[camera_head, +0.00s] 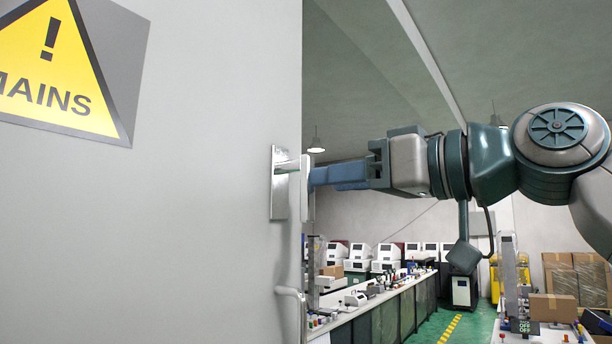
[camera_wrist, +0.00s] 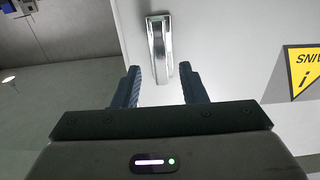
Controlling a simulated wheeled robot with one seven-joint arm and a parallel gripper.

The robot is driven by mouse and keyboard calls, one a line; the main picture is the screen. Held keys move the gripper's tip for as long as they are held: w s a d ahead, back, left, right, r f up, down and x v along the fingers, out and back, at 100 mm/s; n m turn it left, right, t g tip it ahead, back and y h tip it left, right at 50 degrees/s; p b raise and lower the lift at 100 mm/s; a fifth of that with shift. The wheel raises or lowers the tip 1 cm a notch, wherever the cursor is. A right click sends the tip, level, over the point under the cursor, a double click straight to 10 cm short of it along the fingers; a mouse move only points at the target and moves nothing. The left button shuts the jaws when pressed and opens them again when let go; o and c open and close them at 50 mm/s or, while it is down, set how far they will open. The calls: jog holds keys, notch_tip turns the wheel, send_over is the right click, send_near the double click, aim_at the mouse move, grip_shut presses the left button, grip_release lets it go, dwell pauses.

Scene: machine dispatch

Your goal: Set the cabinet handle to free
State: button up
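The cabinet (camera_head: 150,220) is a large pale grey panel filling the left of the head view. Its handle (camera_head: 279,190) has an upright metal plate near the panel's right edge. In the wrist view the handle (camera_wrist: 158,45) is a shiny metal bar, upright in the picture, at top centre. My gripper (camera_head: 312,174) reaches in from the right at the handle's height. In the wrist view my gripper (camera_wrist: 158,70) is open, one finger on each side of the bar's lower end. I cannot tell whether either finger touches it.
A yellow warning sign (camera_head: 45,65) is on the cabinet's upper left. A curved pull (camera_head: 291,293) sits lower near the panel's edge. Beyond stand a long workbench (camera_head: 385,305) with equipment and cardboard boxes (camera_head: 553,308) at right. Green floor (camera_head: 470,325) lies between.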

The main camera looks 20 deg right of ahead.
aim_at(307, 183)
jog(key=x, duration=0.5)
jog(key=shift+w+a+p, duration=0.15)
jog(key=shift+p, duration=0.25)
grip_shut()
